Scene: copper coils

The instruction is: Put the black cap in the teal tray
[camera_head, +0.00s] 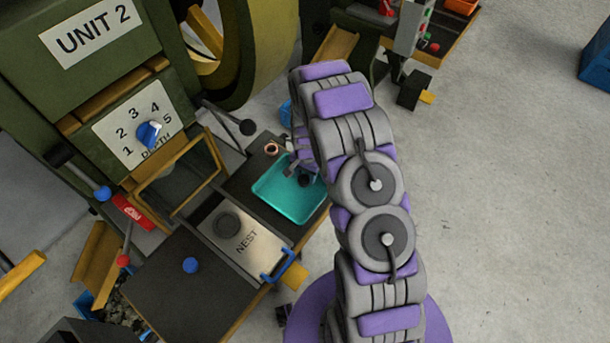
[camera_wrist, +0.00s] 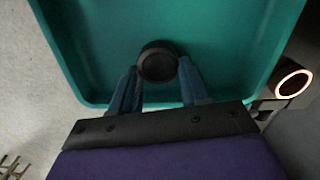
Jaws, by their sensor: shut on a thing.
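The black cap (camera_wrist: 158,62) is a small dark round piece held between the fingertips of my gripper (camera_wrist: 158,75) in the wrist view. In the head view the cap (camera_head: 305,180) shows as a dark spot at my gripper (camera_head: 299,172), over the teal tray. The teal tray (camera_head: 270,189) is a shallow rectangular tray on the dark bench; its floor and walls (camera_wrist: 75,45) fill much of the wrist view. The cap and fingertips are over the tray's inside, near one wall. I cannot tell whether the cap touches the tray floor.
A copper ring (camera_head: 271,148) lies beside the tray; it also shows in the wrist view (camera_wrist: 292,82). The metal NEST plate (camera_head: 262,238) with a blue handle (camera_head: 280,264) adjoins the tray. A lever with a black knob (camera_head: 247,127) stands behind. Open floor (camera_head: 500,190) lies to the right.

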